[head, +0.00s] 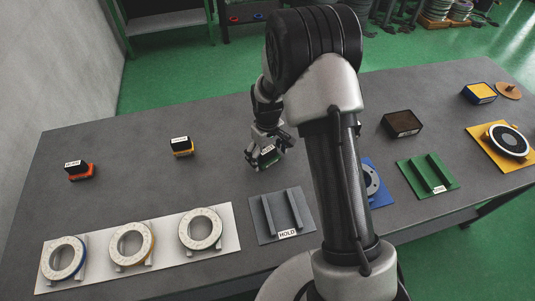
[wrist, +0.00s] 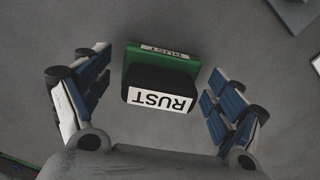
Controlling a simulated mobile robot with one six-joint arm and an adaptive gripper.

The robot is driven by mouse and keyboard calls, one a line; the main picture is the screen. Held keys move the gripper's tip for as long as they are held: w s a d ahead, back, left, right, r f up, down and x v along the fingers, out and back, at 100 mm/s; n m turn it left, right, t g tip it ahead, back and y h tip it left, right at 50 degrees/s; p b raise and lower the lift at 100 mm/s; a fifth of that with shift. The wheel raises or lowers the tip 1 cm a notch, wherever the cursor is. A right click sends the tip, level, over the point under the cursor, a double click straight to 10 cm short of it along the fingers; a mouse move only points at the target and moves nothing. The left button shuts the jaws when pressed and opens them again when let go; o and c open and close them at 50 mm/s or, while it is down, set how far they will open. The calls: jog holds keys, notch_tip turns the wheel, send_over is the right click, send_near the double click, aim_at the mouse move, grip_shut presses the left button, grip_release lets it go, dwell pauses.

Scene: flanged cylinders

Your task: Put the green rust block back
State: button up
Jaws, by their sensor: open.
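The green rust block (wrist: 190,62) has a black upper part and white labels reading RUST. It stands on the grey table between my gripper's open fingers in the wrist view, with a gap on each side. My gripper (wrist: 160,110) is open and holds nothing. In the head view my gripper (head: 267,150) is low over the middle of the table and hides most of the green rust block (head: 270,152).
A white plate (head: 228,241) holds three flanged rings. A grey HOLD tray (head: 267,222) is in front, and a green railed tray (head: 416,179) is right of my arm.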

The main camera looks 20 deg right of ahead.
notch_tip(320, 180, up, 12)
jog(key=p, duration=0.3)
jog(key=shift+r, duration=0.2)
notch_tip(320, 180, up, 10)
jog(key=m+t, duration=0.1)
send_over(268, 150)
jog(key=s, duration=0.4)
jog(key=s+r+m+t, duration=0.1)
jog(key=s+r, duration=0.6)
jog(key=s, duration=0.1)
jog(key=s+r+m+t, duration=0.2)
jog(key=s+r, duration=0.2)
jog(key=s, duration=1.1)
jog(key=shift+s+m+t, duration=0.3)
jog(key=shift+s, duration=0.05)
jog(key=shift+r, duration=0.1)
